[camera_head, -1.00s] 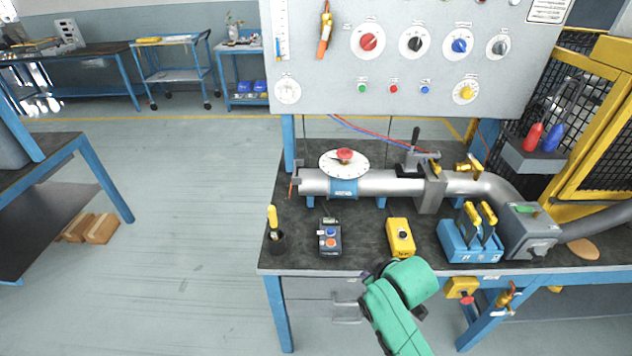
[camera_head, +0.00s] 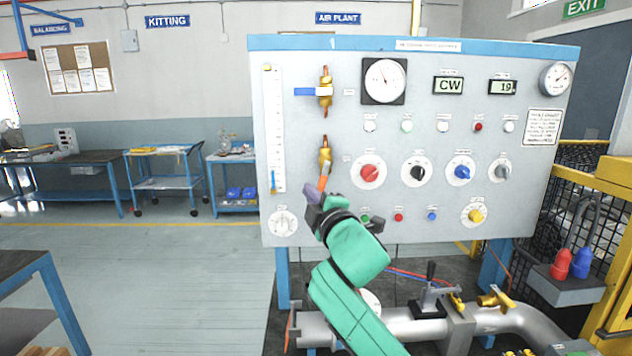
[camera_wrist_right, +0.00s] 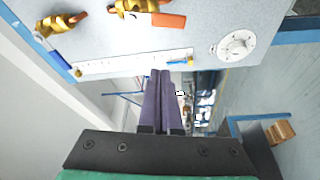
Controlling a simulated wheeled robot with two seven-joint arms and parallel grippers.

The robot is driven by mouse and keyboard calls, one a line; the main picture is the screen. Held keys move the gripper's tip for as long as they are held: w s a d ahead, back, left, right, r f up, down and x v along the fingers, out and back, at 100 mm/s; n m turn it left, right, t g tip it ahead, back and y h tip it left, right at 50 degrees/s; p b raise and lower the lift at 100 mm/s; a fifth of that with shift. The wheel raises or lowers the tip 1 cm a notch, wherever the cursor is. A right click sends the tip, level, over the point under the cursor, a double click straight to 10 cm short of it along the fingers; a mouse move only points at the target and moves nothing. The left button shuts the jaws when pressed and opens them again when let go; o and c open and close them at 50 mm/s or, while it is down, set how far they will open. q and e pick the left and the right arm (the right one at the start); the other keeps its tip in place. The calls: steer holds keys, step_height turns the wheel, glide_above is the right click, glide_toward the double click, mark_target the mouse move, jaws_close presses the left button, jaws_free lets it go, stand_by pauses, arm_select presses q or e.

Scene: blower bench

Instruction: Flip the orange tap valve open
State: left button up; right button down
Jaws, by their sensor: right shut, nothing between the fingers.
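The orange tap valve has a brass body (camera_head: 325,153) and an orange lever (camera_head: 323,175), mounted on the grey panel. The lever hangs down, its lower end leaning slightly left. My right gripper (camera_head: 311,194) is shut and empty, its purple fingertips beside the lever's lower end, on its left. In the right wrist view the shut fingers (camera_wrist_right: 161,75) show apart from the orange lever (camera_wrist_right: 169,20), which lies above them in the picture. I cannot tell the exact depth gap between fingers and lever. My left gripper is out of view.
A blue-levered valve (camera_head: 312,91) sits above the orange one. A white scale strip (camera_head: 274,130) is to its left. Knobs, including a red one (camera_head: 369,173), are to its right. The pipe (camera_head: 400,325) runs below the panel.

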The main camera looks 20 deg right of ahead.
mark_target(321, 189)
steer(key=w+a+p, duration=0.1)
steer(key=w+p, duration=0.1)
steer(key=w, duration=0.5)
steer(key=d+p, duration=0.1)
steer(key=d+f+p, duration=0.1)
steer(key=d, duration=0.3)
steer(key=shift+s+f+p, duration=0.3)
steer(key=shift+s+p, duration=0.1)
steer(key=shift+s+d, duration=0.15)
steer(key=shift+d, duration=0.05)
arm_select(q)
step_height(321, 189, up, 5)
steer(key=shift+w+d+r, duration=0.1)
arm_select(e)
steer(key=shift+a, duration=0.15)
